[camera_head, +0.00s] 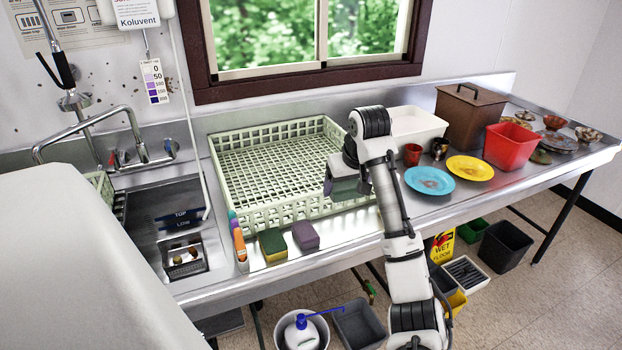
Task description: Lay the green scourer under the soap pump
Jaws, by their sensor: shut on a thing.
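My gripper (344,184) hangs above the right end of the pale green dish rack (218,160). It is shut on a small, flat, dull green piece (350,189), which looks like the green scourer; the fingers and arm hide much of it. A white bottle with a blue pump top, which looks like the soap pump (301,326), stands low at the bottom of the view, in or behind a round white bucket. Its blue spout points right. My gripper is well above and apart from it.
A yellow sponge with a dark green top (272,245) and a purple sponge (305,236) lie on the counter before the rack. A blue plate (429,180), a yellow plate (470,168) and a red container (508,146) stand to the right. A grey bin (358,325) is below.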

